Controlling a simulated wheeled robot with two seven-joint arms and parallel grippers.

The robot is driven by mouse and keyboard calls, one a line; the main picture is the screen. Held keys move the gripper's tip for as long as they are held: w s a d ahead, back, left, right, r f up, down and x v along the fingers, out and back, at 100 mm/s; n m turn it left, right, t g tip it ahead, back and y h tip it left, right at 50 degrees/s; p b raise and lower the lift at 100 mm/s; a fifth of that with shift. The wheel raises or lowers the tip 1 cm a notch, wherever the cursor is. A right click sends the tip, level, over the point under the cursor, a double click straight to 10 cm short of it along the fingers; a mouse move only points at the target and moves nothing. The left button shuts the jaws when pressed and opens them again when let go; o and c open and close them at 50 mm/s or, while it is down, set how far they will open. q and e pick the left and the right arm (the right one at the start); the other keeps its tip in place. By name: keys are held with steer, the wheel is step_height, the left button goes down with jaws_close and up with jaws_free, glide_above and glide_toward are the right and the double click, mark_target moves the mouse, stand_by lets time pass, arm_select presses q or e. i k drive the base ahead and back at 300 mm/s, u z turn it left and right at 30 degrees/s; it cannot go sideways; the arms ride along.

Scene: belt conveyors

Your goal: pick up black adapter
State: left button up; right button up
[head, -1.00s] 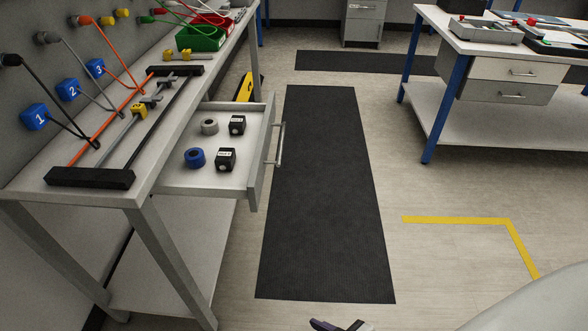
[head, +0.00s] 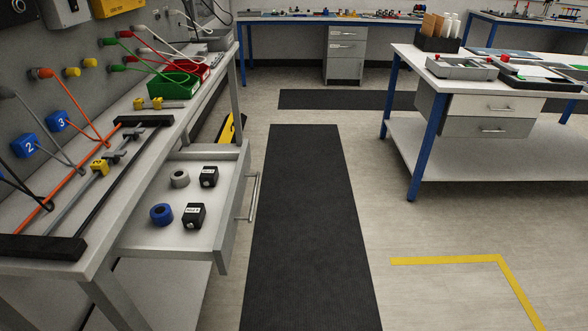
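Two small black blocks with white labels, which look like the adapters, lie in the open drawer (head: 222,232) of the left workbench. One black adapter (head: 208,177) is toward the back of the drawer, and the other black adapter (head: 194,215) is nearer to me. The label text is too small to read surely. A grey ring (head: 180,178) and a blue ring (head: 161,214) lie to their left in the same drawer. Neither of my grippers shows in the head view.
A green bin (head: 173,86) and a rod fixture with a black end bar (head: 40,247) stand on the left bench. A black floor mat (head: 305,220) runs beside the drawer handle (head: 254,197). Another workbench (head: 470,62) stands at right. The floor between is clear.

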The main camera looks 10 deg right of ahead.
mark_target(208, 175)
steer(key=i, duration=0.95)
steer(key=u, duration=0.3)
